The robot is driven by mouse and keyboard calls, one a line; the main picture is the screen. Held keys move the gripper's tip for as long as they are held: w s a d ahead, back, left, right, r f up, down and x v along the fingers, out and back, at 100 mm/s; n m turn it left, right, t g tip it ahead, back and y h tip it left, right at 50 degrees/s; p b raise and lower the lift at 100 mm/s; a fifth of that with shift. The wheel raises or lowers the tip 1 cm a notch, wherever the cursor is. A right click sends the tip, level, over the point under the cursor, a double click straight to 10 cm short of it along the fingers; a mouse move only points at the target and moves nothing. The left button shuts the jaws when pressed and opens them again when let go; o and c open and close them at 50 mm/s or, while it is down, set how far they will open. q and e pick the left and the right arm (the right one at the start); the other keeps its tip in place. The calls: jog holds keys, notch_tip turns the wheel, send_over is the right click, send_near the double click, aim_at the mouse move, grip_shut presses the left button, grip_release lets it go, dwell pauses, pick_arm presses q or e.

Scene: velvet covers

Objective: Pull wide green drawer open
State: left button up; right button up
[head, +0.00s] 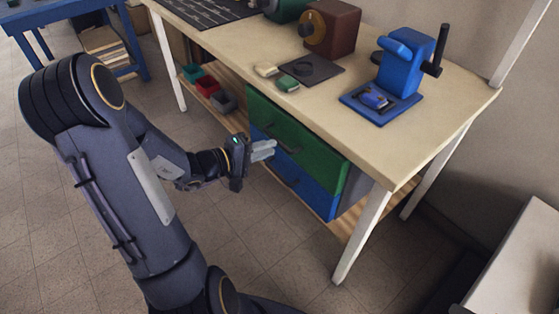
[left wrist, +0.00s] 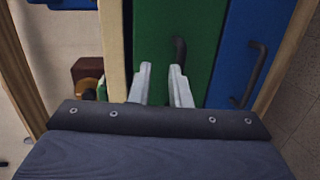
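The wide green drawer (head: 320,153) is under the workbench top, above a blue drawer, and its front looks flush with the blue one. Its dark bar handle (left wrist: 179,50) shows in the left wrist view just beyond the fingertips, closest to the right-hand finger. My left gripper (head: 270,149) is in front of the green drawer. In the left wrist view its two pale fingers (left wrist: 160,68) stand apart with nothing between them. The fingers partly hide the handle, and I cannot tell whether they touch it. My right gripper is not in view.
The blue drawer (head: 318,192) with its own handle lies below. The workbench top (head: 420,130) overhangs the drawers, with a white leg (head: 361,235) at the right. Small red, teal and grey bins (head: 207,86) sit on the lower shelf. The floor in front is clear.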

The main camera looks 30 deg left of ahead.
aim_at(281, 142)
pick_arm(q)
jog(key=shift+n+t+y, duration=0.3)
jog(key=shift+n+y, duration=0.3)
jog(key=shift+y, duration=0.2)
jog(key=w+f, duration=0.1)
jog(key=w, duration=0.1)
jog(key=w+f, duration=0.2)
jog(key=w, duration=0.1)
jog(key=w+f+b, duration=0.1)
jog(key=w, duration=0.1)
jog(key=shift+w+d+f, duration=0.15)
jog(key=shift+w+f, duration=0.25)
jog(key=shift+c, duration=0.5)
grip_shut()
